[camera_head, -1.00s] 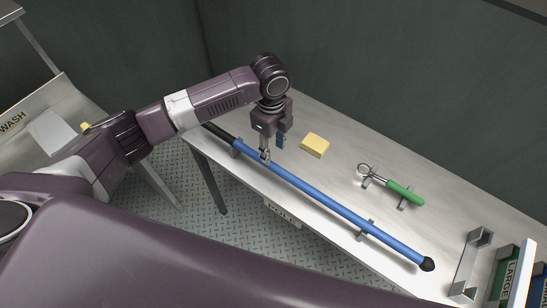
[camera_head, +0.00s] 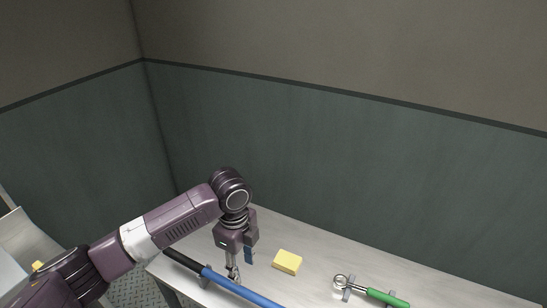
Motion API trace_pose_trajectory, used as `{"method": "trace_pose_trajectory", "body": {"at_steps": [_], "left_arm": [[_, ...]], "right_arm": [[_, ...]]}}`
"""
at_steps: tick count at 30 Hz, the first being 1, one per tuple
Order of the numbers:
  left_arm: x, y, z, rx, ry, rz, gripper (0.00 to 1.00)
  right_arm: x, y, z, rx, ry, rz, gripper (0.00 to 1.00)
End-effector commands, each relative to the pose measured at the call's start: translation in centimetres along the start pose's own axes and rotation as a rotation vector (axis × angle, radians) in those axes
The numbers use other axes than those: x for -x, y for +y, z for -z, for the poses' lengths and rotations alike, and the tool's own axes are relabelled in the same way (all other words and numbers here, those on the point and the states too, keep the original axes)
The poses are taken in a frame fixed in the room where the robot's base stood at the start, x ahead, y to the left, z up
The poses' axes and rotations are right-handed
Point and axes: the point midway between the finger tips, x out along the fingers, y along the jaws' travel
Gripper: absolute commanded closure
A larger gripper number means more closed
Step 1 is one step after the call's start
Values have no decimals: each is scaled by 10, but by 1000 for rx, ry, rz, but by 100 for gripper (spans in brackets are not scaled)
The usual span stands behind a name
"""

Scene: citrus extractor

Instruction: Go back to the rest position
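My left gripper (camera_head: 240,269) points down over the bench, at the blue pole (camera_head: 240,289). Its two fingers show apart, one near the pole and one farther back, with nothing seen between them. Whether the near fingertip touches the pole cannot be told. The pole has a black end at left and runs off the bottom edge. My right gripper is not in view.
A yellow block (camera_head: 287,262) lies on the grey bench (camera_head: 325,260) right of the gripper. A green-handled tool with a metal ring (camera_head: 387,298) rests on small holders. Green-grey walls stand close behind. The space above the bench is clear.

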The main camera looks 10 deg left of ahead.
Motion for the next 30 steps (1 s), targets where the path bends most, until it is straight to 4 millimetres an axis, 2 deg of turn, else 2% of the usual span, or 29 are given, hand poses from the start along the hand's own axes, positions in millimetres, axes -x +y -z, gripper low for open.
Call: {"method": "trace_pose_trajectory", "body": {"at_steps": [4, 8, 12, 15, 18, 23, 30], "left_arm": [[-9, 5, 13, 15, 18, 8, 61], [-29, 19, 46, 86, 71, 40, 61], [-48, 38, 85, 238, 154, 93, 61], [-56, 53, 103, 378, 212, 129, 61], [-61, 68, 114, 538, 263, 159, 61], [-66, 98, 113, 834, 317, 196, 61], [-71, 155, 77, 1276, 309, 245, 61]], "right_arm": [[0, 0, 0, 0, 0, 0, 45], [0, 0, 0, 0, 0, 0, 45], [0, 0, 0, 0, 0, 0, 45], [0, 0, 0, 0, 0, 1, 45], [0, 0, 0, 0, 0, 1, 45], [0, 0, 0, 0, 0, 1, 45], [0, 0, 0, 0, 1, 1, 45]]}}
